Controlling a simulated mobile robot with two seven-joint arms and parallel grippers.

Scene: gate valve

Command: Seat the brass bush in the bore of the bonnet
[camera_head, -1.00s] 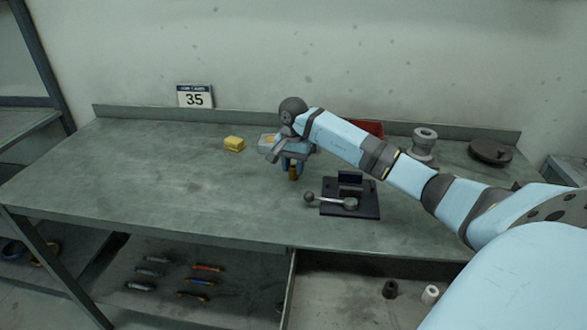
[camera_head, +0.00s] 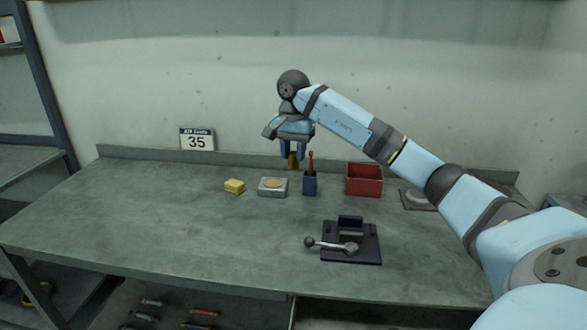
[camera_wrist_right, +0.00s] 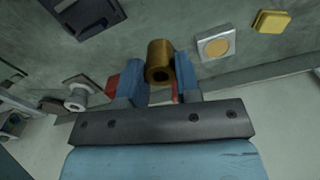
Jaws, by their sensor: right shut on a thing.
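My right gripper (camera_head: 292,156) is shut on the brass bush (camera_head: 293,161) and holds it in the air above the back of the bench. In the wrist view the bush (camera_wrist_right: 160,62) sits between the blue fingers, its bored end facing the camera. The grey bonnet appears to be the flanged piece (camera_head: 416,199) at the right of the bench, mostly hidden behind my right arm in the head view. In the wrist view a pale flanged cylinder (camera_wrist_right: 76,98) stands there, well apart from the bush. Its bore is too small to judge. My left gripper is out of view.
Along the back stand a yellow block (camera_head: 235,187), a grey tin with a tan disc (camera_head: 272,187), a blue holder (camera_head: 310,184) with a red tool and a red bin (camera_head: 364,180). A dark clamp fixture with a lever (camera_head: 351,243) sits nearer. The left bench is clear.

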